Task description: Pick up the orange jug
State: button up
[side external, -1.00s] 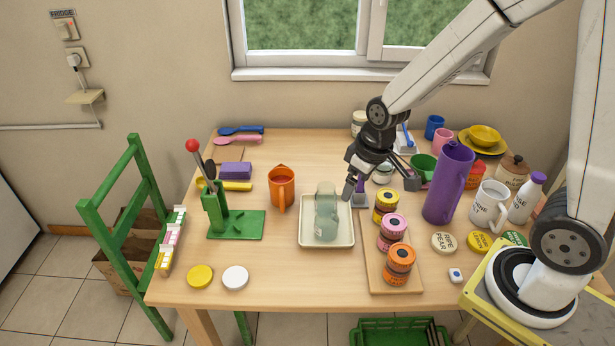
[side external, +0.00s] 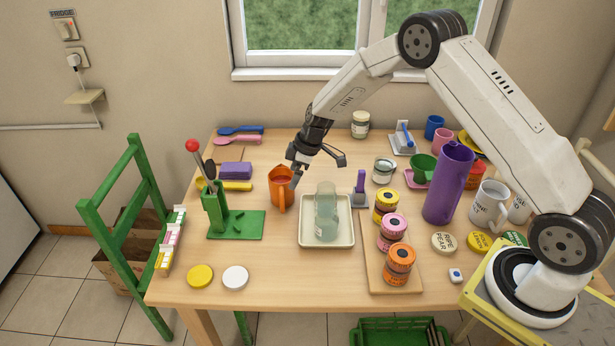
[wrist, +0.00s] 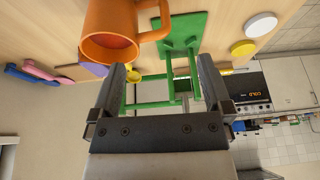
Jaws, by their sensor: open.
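The orange jug (side external: 279,194) stands upright on the table, left of the white tray. In the wrist view the jug (wrist: 105,25) is at the top left, with its open mouth facing the camera and its handle (wrist: 156,30) pointing right. My gripper (side external: 316,170) is open and empty, just right of and slightly above the jug. One finger overlaps the jug's right edge in the side view; I cannot tell whether it touches. In the wrist view the gap between my fingers (wrist: 165,75) lies below the handle, not around it.
A white tray (side external: 342,243) with a translucent bottle (side external: 326,212) stands right of the jug. A green stand (side external: 240,226) with a red-topped lever is at its left. Jars and a tall purple jug (side external: 447,185) stand right.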

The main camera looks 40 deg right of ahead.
aim_at(284, 191)
jog(key=shift+w+d+f+n, duration=0.15)
jog(key=shift+w+f+n, duration=0.35)
jog(key=shift+w+f, duration=0.5)
jog(key=shift+f, duration=0.15)
jog(key=shift+x, duration=1.2)
jog(key=shift+f, duration=0.1)
jog(key=shift+a+x, duration=0.1)
jog(key=shift+x, duration=1.15)
jog(key=shift+a+x, duration=0.15)
jog(key=shift+x, duration=1.1)
jog(key=shift+s, duration=0.15)
jog(key=shift+c, duration=0.2)
grip_shut()
